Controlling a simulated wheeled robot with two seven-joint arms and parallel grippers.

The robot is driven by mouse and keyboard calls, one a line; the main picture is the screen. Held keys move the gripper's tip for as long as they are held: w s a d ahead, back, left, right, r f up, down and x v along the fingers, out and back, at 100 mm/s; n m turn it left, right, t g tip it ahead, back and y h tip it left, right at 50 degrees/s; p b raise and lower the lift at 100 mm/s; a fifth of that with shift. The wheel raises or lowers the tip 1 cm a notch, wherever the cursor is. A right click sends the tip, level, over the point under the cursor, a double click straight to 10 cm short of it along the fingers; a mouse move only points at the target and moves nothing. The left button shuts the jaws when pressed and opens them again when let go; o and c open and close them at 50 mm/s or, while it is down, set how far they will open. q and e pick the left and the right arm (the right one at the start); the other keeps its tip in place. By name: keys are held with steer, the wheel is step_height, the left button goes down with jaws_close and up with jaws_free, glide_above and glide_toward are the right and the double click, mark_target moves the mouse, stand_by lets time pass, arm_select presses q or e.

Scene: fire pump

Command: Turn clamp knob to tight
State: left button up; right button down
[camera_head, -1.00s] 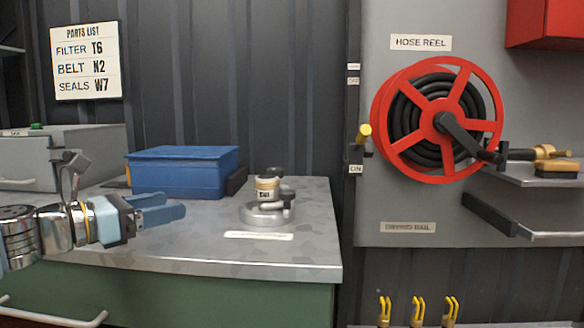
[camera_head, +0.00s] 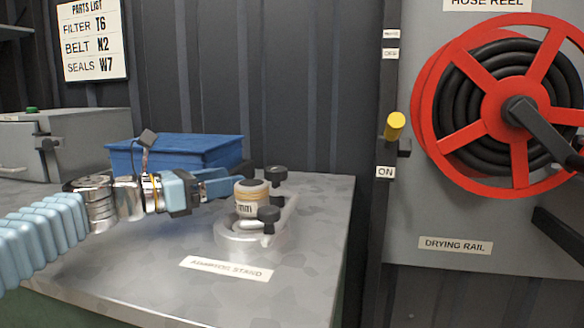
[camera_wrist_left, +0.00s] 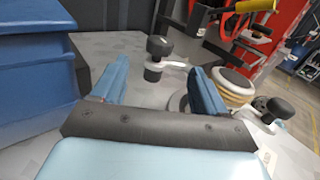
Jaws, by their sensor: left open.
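A silver stand (camera_head: 240,236) sits on the bench and holds a cream cylinder (camera_head: 250,197) with a tan top. It carries two black knobs: a near one (camera_head: 268,214) at the front right and a far one (camera_head: 276,174) behind. Which is the clamp knob I cannot tell. My left gripper (camera_head: 232,184) is open and empty, just left of the cylinder's top. In the left wrist view the far knob (camera_wrist_left: 159,47) shows beyond the gap between the fingers (camera_wrist_left: 160,82), apart from them. The near knob (camera_wrist_left: 279,107) and cylinder (camera_wrist_left: 235,86) lie right of the right finger.
A blue box (camera_head: 190,148) stands behind my left arm. A grey case (camera_head: 60,140) is at the back left. The red hose reel (camera_head: 430,115) and a yellow-tipped lever (camera_head: 394,126) are on the right. The bench front around the stand's label (camera_head: 227,269) is clear.

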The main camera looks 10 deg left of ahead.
mark_target(284, 170)
arm_select(q)
steer(key=x, duration=1.3)
steer(key=shift+w+d, duration=0.15)
steer(key=shift+d, duration=0.05)
arm_select(e)
steer(key=shift+r, duration=0.15)
arm_select(q)
steer(key=shift+c, duration=0.2)
